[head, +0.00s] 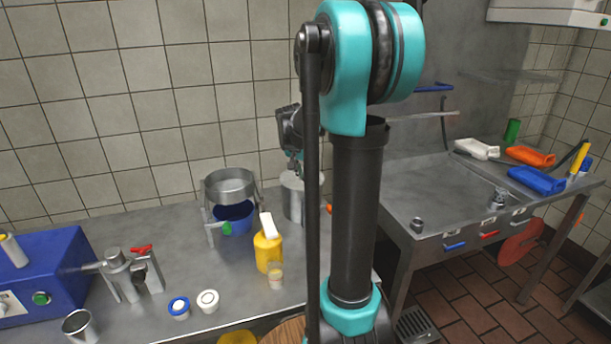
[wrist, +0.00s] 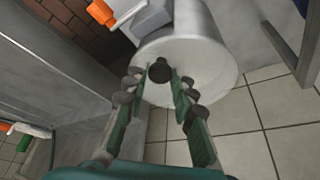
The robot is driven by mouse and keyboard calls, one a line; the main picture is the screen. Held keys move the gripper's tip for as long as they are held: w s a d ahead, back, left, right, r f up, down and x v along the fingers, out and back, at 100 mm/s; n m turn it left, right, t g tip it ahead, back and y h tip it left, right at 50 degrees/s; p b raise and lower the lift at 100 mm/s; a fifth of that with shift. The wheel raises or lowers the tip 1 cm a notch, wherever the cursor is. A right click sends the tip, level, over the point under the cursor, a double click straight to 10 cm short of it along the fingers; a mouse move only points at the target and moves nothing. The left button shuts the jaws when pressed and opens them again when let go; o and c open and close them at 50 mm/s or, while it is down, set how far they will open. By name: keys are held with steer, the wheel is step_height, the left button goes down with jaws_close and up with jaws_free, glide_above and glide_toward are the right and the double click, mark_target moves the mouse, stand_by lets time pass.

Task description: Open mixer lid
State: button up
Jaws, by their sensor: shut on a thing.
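A light grey cylindrical mixer (head: 292,200) stands on the metal counter, partly hidden behind my arm in the head view. In the wrist view its pale round top (wrist: 205,55) fills the upper middle. A black lid knob (wrist: 159,68) stands out from this top, between the fingertips of my gripper (wrist: 158,80). The gripper is shut on the knob. In the head view the gripper is mostly hidden by my arm, just above the cylinder. I cannot tell whether the lid is seated or raised.
Left of the mixer are a metal ring stand (head: 230,187) with a blue bowl (head: 233,218) and a yellow bottle (head: 267,252). Two small round jars (head: 207,300) are at the front. A sink table (head: 440,200) with bottles is on the right. A tiled wall is behind.

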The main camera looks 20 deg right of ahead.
jaws_close()
